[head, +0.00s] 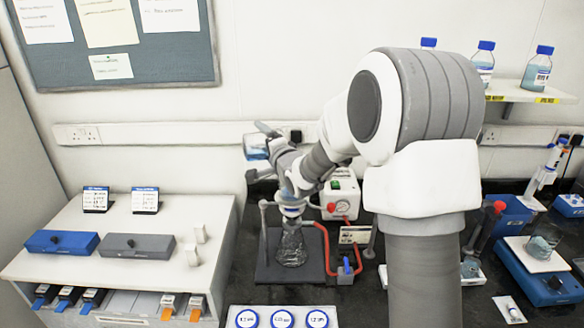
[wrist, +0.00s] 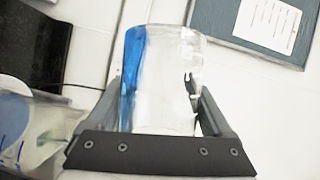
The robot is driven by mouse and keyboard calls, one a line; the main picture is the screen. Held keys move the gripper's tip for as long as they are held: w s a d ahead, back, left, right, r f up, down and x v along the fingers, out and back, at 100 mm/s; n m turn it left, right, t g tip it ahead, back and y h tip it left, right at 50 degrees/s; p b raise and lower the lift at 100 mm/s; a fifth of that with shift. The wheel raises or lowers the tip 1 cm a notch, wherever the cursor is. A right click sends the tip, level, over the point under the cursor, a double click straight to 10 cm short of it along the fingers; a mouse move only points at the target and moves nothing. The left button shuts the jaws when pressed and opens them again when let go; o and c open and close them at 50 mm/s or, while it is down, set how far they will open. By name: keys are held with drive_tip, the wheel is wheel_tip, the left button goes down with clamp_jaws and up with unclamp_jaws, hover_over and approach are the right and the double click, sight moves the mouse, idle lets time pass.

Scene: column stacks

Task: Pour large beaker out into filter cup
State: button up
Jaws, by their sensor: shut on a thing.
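My gripper (wrist: 155,85) is shut on the large beaker (wrist: 170,65), a clear glass vessel. In the wrist view blue liquid lies along the beaker's left wall, so the beaker is tipped well over. In the head view the beaker (head: 255,147) shows small and partly hidden by my gripper (head: 272,142), above and left of the filter cup. The filter cup (head: 292,207) sits on top of a clear flask (head: 291,245). A pale cup shape (wrist: 14,112) at the wrist view's lower left looks like the filter cup. I cannot see any stream of liquid.
A red hose (head: 325,245) runs from the flask's stand to a white pump box (head: 342,195). A low white bench (head: 150,225) with blue and grey boxes is at left. Several blue-rimmed round labels lie in front. A blue-based scale (head: 545,275) stands at right.

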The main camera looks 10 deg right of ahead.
drive_tip(key=shift+d+r+m+t+b, duration=0.1)
drive_tip(key=shift+r+m+t+b, duration=0.3)
drive_tip(key=shift+m+b, duration=0.4)
idle(0.5)
drive_tip(key=shift+s+d+r+m+t+b, duration=0.1)
drive_tip(key=shift+d+r+m+t+b, duration=0.2)
drive_tip(key=shift+m+b, duration=0.35)
